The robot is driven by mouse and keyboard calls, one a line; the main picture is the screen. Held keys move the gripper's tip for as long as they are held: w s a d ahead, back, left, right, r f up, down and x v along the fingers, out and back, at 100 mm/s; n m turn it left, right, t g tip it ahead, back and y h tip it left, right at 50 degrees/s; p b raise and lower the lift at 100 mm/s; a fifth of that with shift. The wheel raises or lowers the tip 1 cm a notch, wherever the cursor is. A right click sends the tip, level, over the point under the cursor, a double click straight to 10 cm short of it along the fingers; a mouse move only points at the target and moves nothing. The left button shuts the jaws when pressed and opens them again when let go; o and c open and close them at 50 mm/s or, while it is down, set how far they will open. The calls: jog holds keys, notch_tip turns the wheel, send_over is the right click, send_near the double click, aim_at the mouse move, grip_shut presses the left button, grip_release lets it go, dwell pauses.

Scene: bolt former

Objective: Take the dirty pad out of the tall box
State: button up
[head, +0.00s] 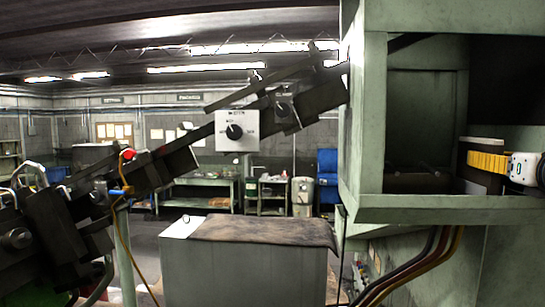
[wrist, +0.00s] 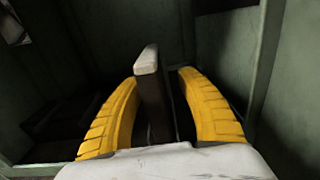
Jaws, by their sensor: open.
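The tall box (head: 445,208) is a green, open-fronted metal box at the right of the head view. An upright dark slab with a pale top edge, apparently the dirty pad (head: 482,182), stands inside it at the right. My gripper (head: 472,159) reaches in from the right, its yellow fingers level with the slab's upper part. In the wrist view my gripper (wrist: 158,78) is open, with one finger on each side of the slab (wrist: 150,95). A gap shows on the right side; contact on the left is unclear. The slab's lower part is hidden.
A dark sloping metal beam with a white dial box (head: 237,131) crosses the head view at the left. A grey cabinet (head: 240,272) with a brown sheet on top stands at centre front. Cables (head: 425,265) hang under the green box. Its left inside looks mostly free.

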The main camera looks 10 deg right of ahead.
jog(key=shift+w+a+r+p, duration=0.1)
jog(key=shift+w+r+p, duration=0.25)
jog(key=shift+w, duration=0.25)
jog(key=shift+w+a+r+p, duration=0.1)
jog(key=shift+w+r+p, duration=0.15)
jog(key=shift+w+r, duration=0.25)
jog(key=w, duration=0.2)
jog(key=w+d+f, duration=0.1)
jog(key=shift+w, duration=0.2)
jog(key=shift+s+a+r, duration=0.1)
jog(key=shift+s+r, duration=0.05)
jog(key=shift+s, duration=0.3)
jog(key=c, duration=0.5)
grip_shut()
